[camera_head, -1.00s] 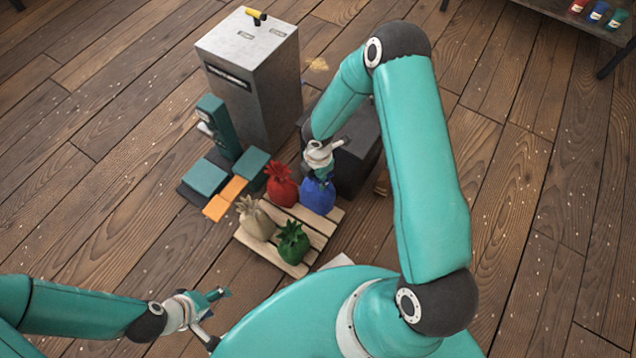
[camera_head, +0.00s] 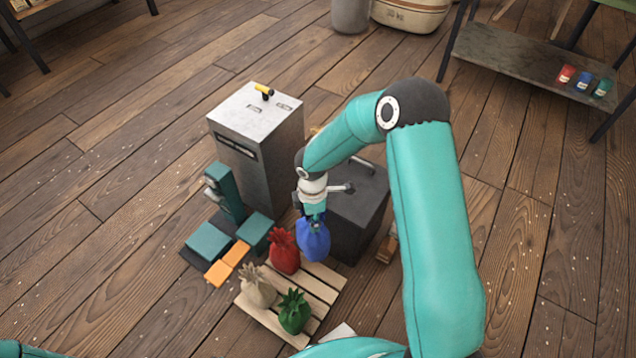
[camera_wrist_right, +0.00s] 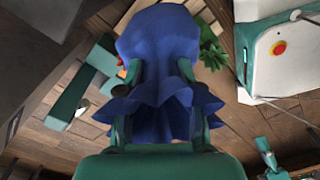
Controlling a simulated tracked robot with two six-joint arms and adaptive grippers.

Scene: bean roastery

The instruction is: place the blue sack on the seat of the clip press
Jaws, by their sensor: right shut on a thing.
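My right gripper (camera_head: 314,214) is shut on the neck of the blue sack (camera_head: 313,241). The sack hangs upright just above the back right of the pallet. In the right wrist view the blue sack (camera_wrist_right: 160,45) fills the space between the fingers, and its flared top shows. The clip press (camera_head: 228,192) stands left of the pallet, with a teal upright, low teal blocks and orange pads (camera_head: 219,273). I cannot tell which part is its seat. A teal gripper part, likely my left gripper (camera_wrist_right: 266,152), shows small at lower right in the wrist view.
The slatted pallet (camera_head: 322,283) holds a red sack (camera_head: 284,252), a beige sack (camera_head: 258,288) and a green sack (camera_head: 295,312). A tall grey cabinet (camera_head: 262,150) stands behind the press. A dark box (camera_head: 358,215) stands right behind the blue sack. Floor left of the press is clear.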

